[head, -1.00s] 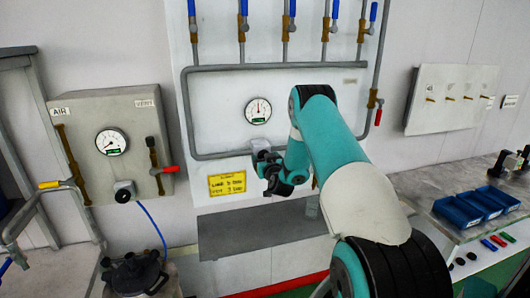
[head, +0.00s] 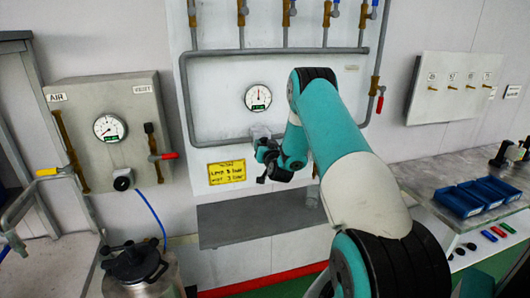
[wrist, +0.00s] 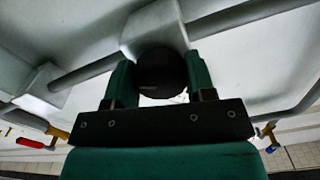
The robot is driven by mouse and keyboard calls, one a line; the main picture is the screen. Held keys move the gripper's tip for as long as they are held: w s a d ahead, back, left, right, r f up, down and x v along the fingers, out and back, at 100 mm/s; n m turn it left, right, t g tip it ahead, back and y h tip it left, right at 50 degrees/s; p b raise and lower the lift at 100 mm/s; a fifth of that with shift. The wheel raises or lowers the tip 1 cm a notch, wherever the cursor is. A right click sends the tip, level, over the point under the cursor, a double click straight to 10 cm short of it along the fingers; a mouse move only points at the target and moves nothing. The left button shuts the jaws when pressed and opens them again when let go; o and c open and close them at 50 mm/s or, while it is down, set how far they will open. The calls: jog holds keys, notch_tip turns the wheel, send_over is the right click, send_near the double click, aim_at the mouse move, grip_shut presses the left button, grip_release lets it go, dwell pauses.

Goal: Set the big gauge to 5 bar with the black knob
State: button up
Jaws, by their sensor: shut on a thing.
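The big gauge (head: 258,98) is a white round dial on the back panel, with its needle close to straight up and a small green display below. The black knob (wrist: 161,72) sits on a grey block (wrist: 152,27) in the wrist view. My gripper (wrist: 160,82) is shut on the knob, one green finger on each side of it. In the head view my gripper (head: 262,150) is at the panel just below the gauge, and my own wrist hides the knob there.
A yellow note (head: 227,172) is on the panel below left of my gripper. An AIR box (head: 88,150) with a smaller gauge (head: 110,128), a black knob (head: 122,183) and a red-handled valve (head: 163,156) is at left. Blue trays (head: 480,200) lie on the right bench.

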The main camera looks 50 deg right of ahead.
jog(key=shift+m+b, duration=0.4)
jog(key=shift+m, duration=0.6)
jog(key=o, duration=0.9)
jog(key=shift+o, duration=0.2)
jog(key=shift+s, duration=0.1)
jog(key=b+v, duration=1.7)
jog(key=shift+s, duration=0.15)
jog(key=shift+a, duration=0.1)
